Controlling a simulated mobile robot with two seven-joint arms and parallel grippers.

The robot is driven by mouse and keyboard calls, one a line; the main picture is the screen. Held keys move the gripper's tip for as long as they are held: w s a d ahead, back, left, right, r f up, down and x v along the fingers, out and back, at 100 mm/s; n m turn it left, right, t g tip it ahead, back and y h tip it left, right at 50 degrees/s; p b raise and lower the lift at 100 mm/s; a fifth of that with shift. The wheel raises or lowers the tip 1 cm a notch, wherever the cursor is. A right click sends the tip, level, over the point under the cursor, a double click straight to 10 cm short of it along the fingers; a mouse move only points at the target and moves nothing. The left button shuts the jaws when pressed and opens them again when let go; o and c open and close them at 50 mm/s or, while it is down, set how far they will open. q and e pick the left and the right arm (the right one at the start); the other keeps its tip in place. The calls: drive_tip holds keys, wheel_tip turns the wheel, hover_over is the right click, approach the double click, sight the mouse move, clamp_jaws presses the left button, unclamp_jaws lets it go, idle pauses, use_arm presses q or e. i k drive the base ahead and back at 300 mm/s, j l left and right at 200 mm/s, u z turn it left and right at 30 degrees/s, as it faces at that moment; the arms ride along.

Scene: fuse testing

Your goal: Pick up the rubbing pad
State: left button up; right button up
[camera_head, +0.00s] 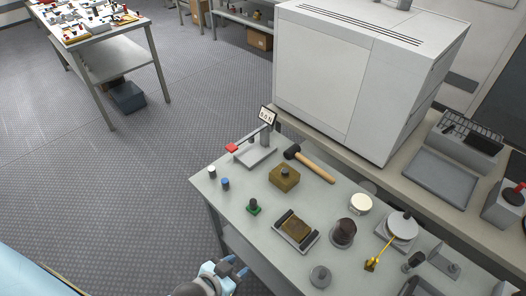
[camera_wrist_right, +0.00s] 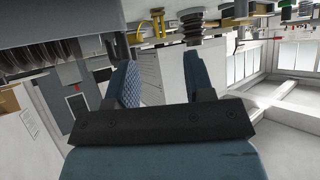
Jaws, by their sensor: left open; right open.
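I cannot tell for certain which item is the rubbing pad. A brown block with a dark knob on top (camera_head: 285,178) sits near the middle of the table (camera_head: 235,212). A brown, cloth-like block (camera_head: 297,228) lies in a grey holder with dark ends. A dark brown domed piece (camera_head: 343,233) stands to its right. My left gripper (camera_head: 236,270) is open and empty at the table's near left edge, apart from these items. My right gripper (camera_wrist_right: 163,82) shows only in its wrist view, with its blue fingers apart and nothing between them.
A hammer (camera_head: 316,167), a stand with a display sign (camera_head: 267,117), small bottles and a green-based piece (camera_head: 253,206) share the table. A large white cabinet (camera_head: 345,75) stands behind.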

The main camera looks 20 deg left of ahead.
sight(254, 209)
drive_tip(key=u, duration=0.8)
